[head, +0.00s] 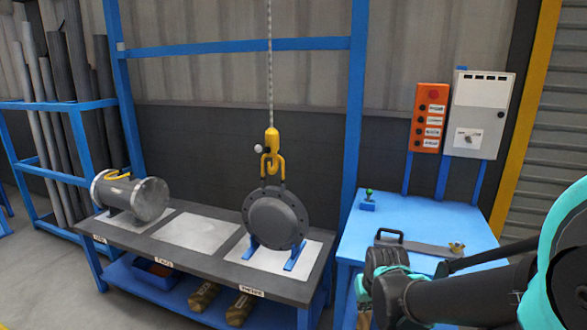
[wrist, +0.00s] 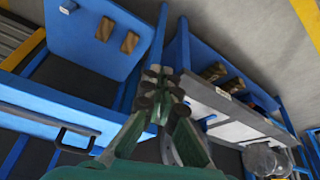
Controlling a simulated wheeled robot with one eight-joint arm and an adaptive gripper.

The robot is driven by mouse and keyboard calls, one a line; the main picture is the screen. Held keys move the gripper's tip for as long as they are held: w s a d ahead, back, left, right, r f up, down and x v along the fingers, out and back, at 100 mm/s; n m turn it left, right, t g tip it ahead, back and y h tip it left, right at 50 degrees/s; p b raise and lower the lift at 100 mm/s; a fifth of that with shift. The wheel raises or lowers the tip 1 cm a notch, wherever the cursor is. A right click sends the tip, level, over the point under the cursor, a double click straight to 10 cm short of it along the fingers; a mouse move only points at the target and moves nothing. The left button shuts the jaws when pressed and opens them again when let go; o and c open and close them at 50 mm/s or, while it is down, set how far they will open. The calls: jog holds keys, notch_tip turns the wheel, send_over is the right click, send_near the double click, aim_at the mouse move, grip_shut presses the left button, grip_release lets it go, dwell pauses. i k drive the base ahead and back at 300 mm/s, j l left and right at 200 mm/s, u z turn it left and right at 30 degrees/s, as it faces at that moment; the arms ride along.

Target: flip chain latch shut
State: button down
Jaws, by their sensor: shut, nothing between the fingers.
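A yellow chain hook (head: 270,150) hangs on a chain (head: 269,70) above the bench in the head view. A small pale knob (head: 258,149) sticks out at its left; whether this is the latch, and how the latch stands, is too small to tell.
A grey flanged shell (head: 130,197) lies at the left of the bench (head: 205,265). An orange button box (head: 429,118) stands behind. The middle bench pad is clear.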

aim_at(258, 149)
jog(key=i+j+z, duration=0.2)
jog(key=j, duration=0.75)
jog(key=i+j+z, duration=0.25)
jog(key=j, duration=0.75)
jog(key=j+z, duration=0.2)
jog(key=j, duration=0.8)
jog(key=k+l, duration=0.2)
jog(key=k, duration=0.3)
jog(key=i+j, duration=0.25)
jog(key=i, duration=0.25)
